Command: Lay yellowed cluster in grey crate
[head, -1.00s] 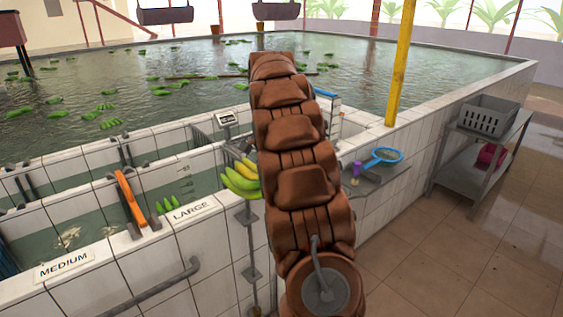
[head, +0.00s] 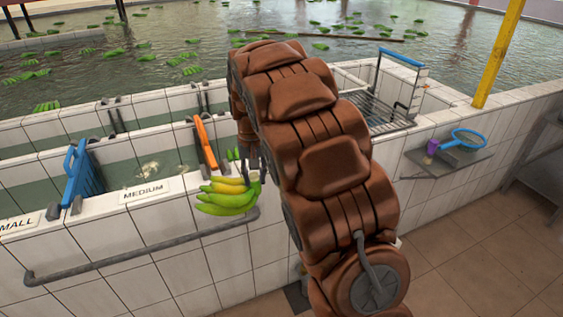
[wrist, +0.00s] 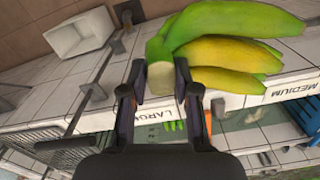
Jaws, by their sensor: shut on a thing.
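The banana cluster, green with yellow on several fruits, shows in the head view (head: 228,197) and large in the wrist view (wrist: 225,45). My gripper (wrist: 160,78) is shut on the cut stem end of the cluster; its fingers stand on both sides of the stem. In the head view my gripper (head: 254,172) is partly hidden by my arm. The cluster hangs in the air in front of the tiled tank wall, right of the MEDIUM label. The grey crate is not seen in the head view now.
The tiled tank wall (head: 215,265) with a grey rail (head: 140,258) runs below the cluster. An orange divider (head: 205,142) and a blue one (head: 80,172) stand in the troughs. A pale bin (wrist: 78,32) is on the floor. Open floor lies at the right.

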